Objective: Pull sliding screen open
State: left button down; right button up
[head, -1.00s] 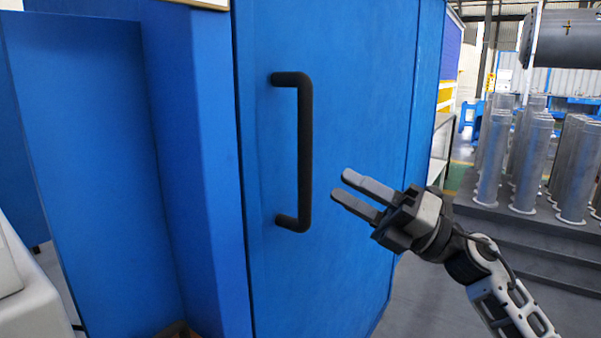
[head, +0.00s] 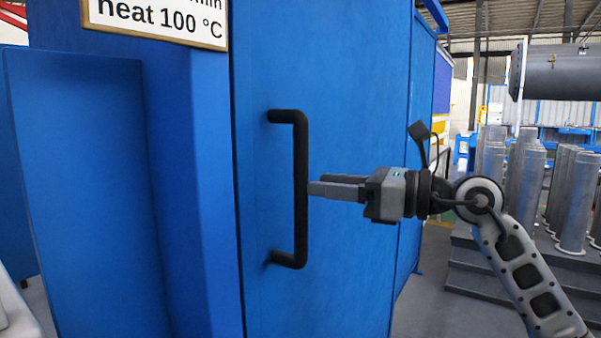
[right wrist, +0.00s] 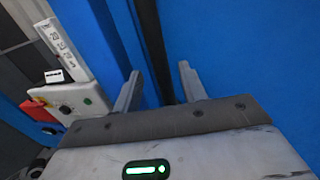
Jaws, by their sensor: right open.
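The sliding screen (head: 350,100) is a large flat blue panel with a black upright bar handle (head: 301,145) near its left edge. My right gripper (head: 314,187) reaches in from the right, level, with its fingertips at the middle of the handle. In the right wrist view the gripper (right wrist: 158,76) is open, and the dark handle bar (right wrist: 148,30) shows between its two fingers. I cannot tell whether either finger touches the bar. The blue screen (right wrist: 245,50) fills the right of that view. My left gripper is not in view.
A blue frame (head: 185,180) stands left of the screen, with a sign (head: 160,22) reading "heat 100 °C" above. Grey cylinders (head: 520,170) stand on steps at the right. The right wrist view shows a control box (right wrist: 75,100) with a red part.

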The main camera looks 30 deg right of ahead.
aim_at(300, 182)
jog(key=shift+p+x, duration=0.7)
jog(key=shift+x, duration=2)
grip_shut()
